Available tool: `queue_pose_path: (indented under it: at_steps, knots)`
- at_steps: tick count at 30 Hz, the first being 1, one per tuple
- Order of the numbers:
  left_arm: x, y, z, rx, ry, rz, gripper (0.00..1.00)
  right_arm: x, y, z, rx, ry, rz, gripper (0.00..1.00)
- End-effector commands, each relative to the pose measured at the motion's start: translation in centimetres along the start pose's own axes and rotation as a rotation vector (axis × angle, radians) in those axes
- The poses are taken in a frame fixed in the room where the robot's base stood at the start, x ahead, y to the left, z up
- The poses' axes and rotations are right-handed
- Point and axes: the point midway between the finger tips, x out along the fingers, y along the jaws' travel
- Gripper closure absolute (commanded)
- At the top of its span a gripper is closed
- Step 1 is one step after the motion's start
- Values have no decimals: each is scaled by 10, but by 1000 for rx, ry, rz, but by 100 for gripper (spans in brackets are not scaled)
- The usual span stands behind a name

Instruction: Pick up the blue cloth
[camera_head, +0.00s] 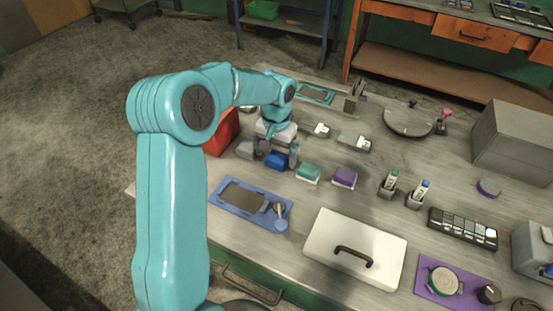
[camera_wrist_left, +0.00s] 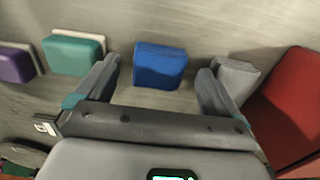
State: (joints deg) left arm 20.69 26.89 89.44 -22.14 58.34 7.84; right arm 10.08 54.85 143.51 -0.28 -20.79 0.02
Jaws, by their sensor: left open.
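The blue cloth (camera_head: 277,160) is a small folded block lying on the grey workbench. In the left wrist view the blue cloth (camera_wrist_left: 160,66) lies between and a little beyond the fingertips, apart from both. My left gripper (camera_head: 276,158) is above the bench with its fingers on either side of the cloth. In the left wrist view this gripper (camera_wrist_left: 158,84) is open and empty. My right gripper shows in neither view.
A grey cloth (camera_head: 246,150) lies close left of the blue one, and a teal cloth (camera_head: 309,172) and a purple cloth (camera_head: 345,177) lie to its right. A red box (camera_head: 222,133) stands behind left. A blue tray (camera_head: 222,207) and a white lidded box (camera_head: 330,258) are in front.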

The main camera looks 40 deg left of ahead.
Motion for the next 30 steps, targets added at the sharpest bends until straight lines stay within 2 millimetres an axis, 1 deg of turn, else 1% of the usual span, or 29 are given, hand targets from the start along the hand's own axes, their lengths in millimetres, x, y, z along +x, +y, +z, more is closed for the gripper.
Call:
queue_pose_path:
  at_steps: [1,3,9,10,11,12,14,15,25,28,30]
  knots:
    - [6,0,0,1,-2,0,4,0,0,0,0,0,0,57]
    - [9,0,-1,1,0,0,4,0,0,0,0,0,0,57]
    - [9,0,-1,1,1,0,4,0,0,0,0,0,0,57]
    - [9,0,-1,1,1,0,11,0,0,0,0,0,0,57]
    - [9,0,-1,1,1,0,21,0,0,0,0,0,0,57]
    - [9,0,-1,1,1,0,34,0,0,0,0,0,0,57]
    - [9,0,-1,1,1,0,53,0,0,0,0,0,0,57]
    - [9,0,-1,1,1,0,64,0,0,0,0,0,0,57]
    - [7,0,-1,1,1,0,65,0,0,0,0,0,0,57]
    - [0,0,-1,1,2,0,65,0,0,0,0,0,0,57]
    - [-10,0,-2,0,5,-1,65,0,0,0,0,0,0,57]
